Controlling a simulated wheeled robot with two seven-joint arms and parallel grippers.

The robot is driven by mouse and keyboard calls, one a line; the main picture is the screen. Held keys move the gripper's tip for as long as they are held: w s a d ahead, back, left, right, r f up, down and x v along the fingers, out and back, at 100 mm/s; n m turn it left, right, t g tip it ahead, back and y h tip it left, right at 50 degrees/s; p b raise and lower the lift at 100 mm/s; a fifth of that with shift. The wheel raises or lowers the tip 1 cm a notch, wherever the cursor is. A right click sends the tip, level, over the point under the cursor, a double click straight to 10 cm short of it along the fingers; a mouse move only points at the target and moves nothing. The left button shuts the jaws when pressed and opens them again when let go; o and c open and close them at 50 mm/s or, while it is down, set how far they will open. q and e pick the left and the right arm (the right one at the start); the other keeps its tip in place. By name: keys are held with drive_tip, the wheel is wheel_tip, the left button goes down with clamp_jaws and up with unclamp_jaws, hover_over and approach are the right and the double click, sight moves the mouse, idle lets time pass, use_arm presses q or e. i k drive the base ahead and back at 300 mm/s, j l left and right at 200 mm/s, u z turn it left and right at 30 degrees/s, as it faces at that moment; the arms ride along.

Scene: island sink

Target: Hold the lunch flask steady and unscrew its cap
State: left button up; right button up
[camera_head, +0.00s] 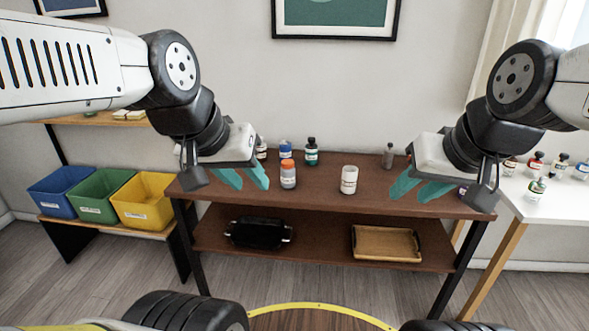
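Several small containers stand on the brown table; I cannot tell for sure which is the lunch flask. A white labelled cylinder (349,180) stands upright right of the table's middle. A bottle with an orange cap (288,174) stands left of it. A grey bottle (388,156) stands at the back right. My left gripper (253,186) is open and empty, left of the orange-capped bottle. My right gripper (406,197) is open and empty, right of the white cylinder. Neither gripper visibly touches a container.
Behind stand a blue-capped bottle (285,149) and a dark green bottle (311,152). The brown table (320,198) is clear along its front middle. Its lower shelf holds a black pan (259,233) and a wooden tray (386,244). A white table (550,204) with bottles stands right.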

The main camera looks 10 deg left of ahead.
sight(287, 175)
drive_tip(key=i+l+u, duration=0.1)
drive_tip(key=u, duration=0.25)
drive_tip(key=i+l+u, duration=0.1)
drive_tip(key=u, duration=0.3)
drive_tip(key=i+l+u, duration=0.1)
drive_tip(key=u, duration=0.25)
drive_tip(key=i+l+u, duration=0.1)
drive_tip(key=l, duration=0.4)
drive_tip(key=i+l+u, duration=0.1)
drive_tip(key=l, duration=0.35)
drive_tip(key=i+l+u, duration=0.1)
drive_tip(key=l, duration=0.4)
drive_tip(key=i+l+u, duration=0.1)
drive_tip(key=l, duration=0.4)
drive_tip(key=i, duration=0.1)
